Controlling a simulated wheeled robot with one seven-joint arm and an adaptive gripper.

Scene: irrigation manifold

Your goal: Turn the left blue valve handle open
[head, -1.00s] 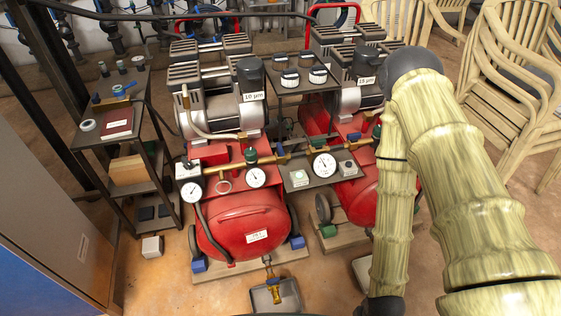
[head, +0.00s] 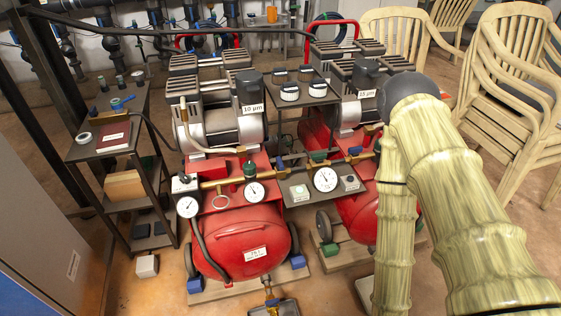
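A small blue lever handle (head: 122,102) sits on a brass valve lying on the shelf unit at the left. Another small blue handle (head: 280,164) shows on the brass pipe between the two compressors. Black pipework (head: 110,43) with small blue parts runs along the back wall, partly cut off by the top edge. I cannot tell which of these is the left valve handle of the task, nor how far any is turned. My arm is at the right; its gripper is out of view.
Two red compressors (head: 238,240) with gauges fill the middle. A dark shelf unit (head: 100,150) holds a red book (head: 115,136). Stacked cream chairs (head: 515,110) stand at the right.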

